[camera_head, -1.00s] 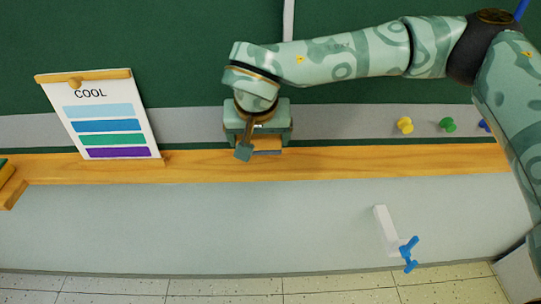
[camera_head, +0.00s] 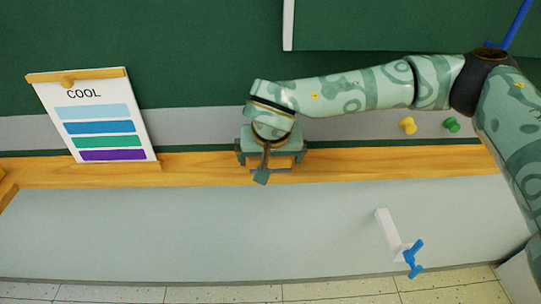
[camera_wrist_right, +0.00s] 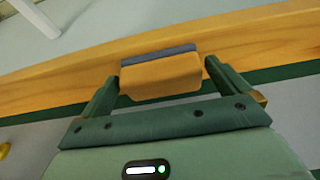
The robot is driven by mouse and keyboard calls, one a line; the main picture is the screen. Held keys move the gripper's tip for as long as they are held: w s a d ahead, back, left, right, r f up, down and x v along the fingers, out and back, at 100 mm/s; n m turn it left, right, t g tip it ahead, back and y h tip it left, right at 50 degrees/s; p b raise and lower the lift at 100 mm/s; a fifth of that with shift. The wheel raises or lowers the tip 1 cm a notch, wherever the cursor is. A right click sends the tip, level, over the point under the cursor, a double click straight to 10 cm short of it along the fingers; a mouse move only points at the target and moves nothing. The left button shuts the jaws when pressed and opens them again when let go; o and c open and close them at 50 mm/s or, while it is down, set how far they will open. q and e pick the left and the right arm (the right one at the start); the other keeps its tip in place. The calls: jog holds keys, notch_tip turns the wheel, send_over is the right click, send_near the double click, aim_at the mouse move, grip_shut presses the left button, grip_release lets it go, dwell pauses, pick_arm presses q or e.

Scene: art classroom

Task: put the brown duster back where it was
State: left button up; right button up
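The brown duster (camera_wrist_right: 160,78), an orange-brown block with a grey-blue strip along one long side, is between the two fingers of my right gripper (camera_wrist_right: 162,72). In the wrist view the fingers lie along its two ends. In the head view my right gripper (camera_head: 272,165) points down at the wooden ledge (camera_head: 210,166) under the green board, and only a bit of the duster (camera_head: 284,162) shows beneath it. I cannot tell whether the duster touches the ledge or is just above it. My left gripper is not in view.
A card marked COOL (camera_head: 97,112) stands on the ledge at left. Yellow (camera_head: 408,125) and green (camera_head: 452,124) knobs sit on the grey strip at right. A white post with a blue handle (camera_head: 413,258) projects below the ledge. The ledge between card and gripper is clear.

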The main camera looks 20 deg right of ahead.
jog(key=p+v, duration=0.3)
jog(key=v, duration=0.9)
jog(key=shift+a, duration=0.15)
